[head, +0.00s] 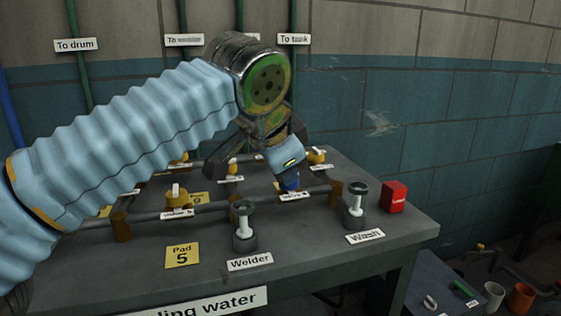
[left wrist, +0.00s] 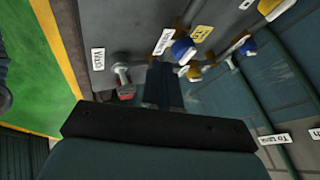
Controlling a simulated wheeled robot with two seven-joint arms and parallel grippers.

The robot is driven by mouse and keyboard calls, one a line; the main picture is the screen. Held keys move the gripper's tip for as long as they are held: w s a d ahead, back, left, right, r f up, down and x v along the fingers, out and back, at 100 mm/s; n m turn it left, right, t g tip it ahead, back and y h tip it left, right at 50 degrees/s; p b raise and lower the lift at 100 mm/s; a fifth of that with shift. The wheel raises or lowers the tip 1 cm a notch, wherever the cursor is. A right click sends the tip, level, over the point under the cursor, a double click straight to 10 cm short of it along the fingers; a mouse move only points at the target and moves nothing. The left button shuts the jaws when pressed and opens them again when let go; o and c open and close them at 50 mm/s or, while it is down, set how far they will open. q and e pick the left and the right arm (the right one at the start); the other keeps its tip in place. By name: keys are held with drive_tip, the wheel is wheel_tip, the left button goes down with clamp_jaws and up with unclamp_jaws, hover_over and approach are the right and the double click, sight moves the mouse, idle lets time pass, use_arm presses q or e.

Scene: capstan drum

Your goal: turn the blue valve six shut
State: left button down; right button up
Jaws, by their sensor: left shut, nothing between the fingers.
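The blue valve handle (head: 288,183) sits on a grey pipe on the bench, just behind a small white label (head: 294,196) too small to read surely. My left gripper (head: 288,168) is directly above it and hides its top; contact cannot be told. Its fingers are shut with nothing between them. In the left wrist view the dark fingers (left wrist: 163,85) point toward the pipes, with a blue handle (left wrist: 183,48) beside their tips. The handle's angle is mostly hidden. My right gripper is in neither view.
Yellow valves (head: 179,196) (head: 316,156) stand on neighbouring pipes. The Welder post (head: 244,226), the Wash post (head: 355,205) and a red box (head: 393,197) stand along the front and right of the bench (head: 330,270). Green pipes rise on the wall behind.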

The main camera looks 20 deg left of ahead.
sight(292, 188)
use_arm(q)
drive_tip(key=w+f, duration=0.1)
drive_tip(key=w, duration=0.1)
drive_tip(key=w+a+f, duration=0.1)
drive_tip(key=w+f, duration=0.1)
drive_tip(key=shift+w+a+f, duration=0.1)
drive_tip(key=shift+w, duration=0.15)
drive_tip(key=shift+w+a, duration=0.4)
drive_tip(key=shift+w, duration=0.25)
drive_tip(key=shift+a, duration=0.1)
drive_tip(key=shift+m, duration=0.3)
